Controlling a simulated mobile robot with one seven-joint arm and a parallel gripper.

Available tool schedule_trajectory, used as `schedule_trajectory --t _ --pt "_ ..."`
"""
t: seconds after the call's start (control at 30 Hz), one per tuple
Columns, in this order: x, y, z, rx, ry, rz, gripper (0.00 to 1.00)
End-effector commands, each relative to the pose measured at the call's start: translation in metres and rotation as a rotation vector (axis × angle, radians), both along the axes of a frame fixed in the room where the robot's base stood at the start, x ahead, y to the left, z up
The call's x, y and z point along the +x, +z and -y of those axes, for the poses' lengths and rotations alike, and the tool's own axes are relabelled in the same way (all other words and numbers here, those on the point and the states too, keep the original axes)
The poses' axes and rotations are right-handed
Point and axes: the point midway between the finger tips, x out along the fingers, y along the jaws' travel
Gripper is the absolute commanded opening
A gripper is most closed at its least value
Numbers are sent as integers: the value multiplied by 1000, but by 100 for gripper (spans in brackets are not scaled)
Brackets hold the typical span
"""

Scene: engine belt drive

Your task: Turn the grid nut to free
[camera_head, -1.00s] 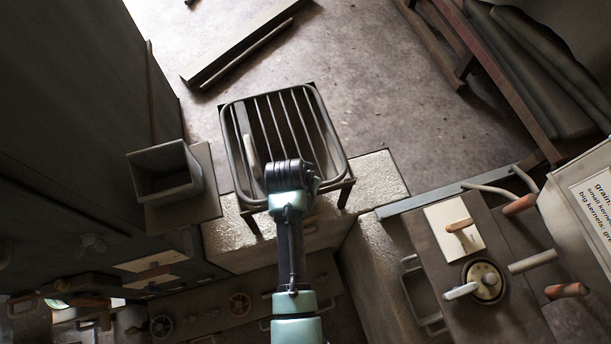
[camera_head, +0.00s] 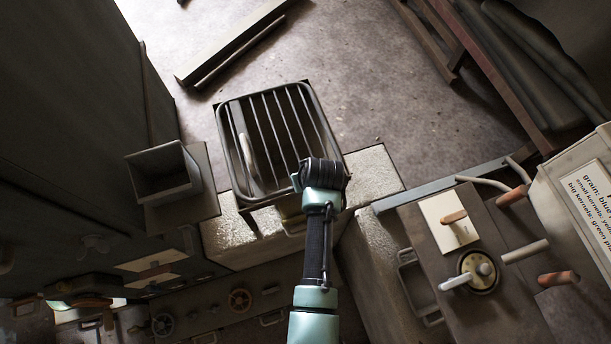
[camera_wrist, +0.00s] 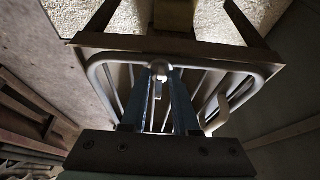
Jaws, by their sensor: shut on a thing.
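The grid (camera_head: 272,130) is a rounded metal frame with parallel bars on a stand; it also shows in the wrist view (camera_wrist: 262,70). A pale, small, round piece, apparently the grid nut (camera_wrist: 159,70), sits at the near middle of the frame in the wrist view. My gripper (camera_wrist: 160,76) is shut on it, its two fingers converging there. In the head view my wrist is over the grid's lower right corner and hides the nut and the fingertips. How far the nut is turned cannot be told.
A square open hopper (camera_head: 164,173) stands left of the grid. At the right are a panel with a dial (camera_head: 479,272), several protruding handles and a labelled sign (camera_head: 590,185). A pale ledge (camera_head: 365,180) lies below the grid. Open floor (camera_head: 350,70) lies beyond.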

Motion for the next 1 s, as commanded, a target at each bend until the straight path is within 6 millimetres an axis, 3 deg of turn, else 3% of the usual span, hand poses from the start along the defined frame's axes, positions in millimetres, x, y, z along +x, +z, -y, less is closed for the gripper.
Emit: schedule_trajectory --t 0.5,0.53,0.7,1.0 --pt "-1 -1 0 -1 21 -2 0" --pt "0 -1 0 -1 22 -3 30" --pt "0 -1 0 -1 21 -2 58" --pt "0 0 0 0 21 -1 58"
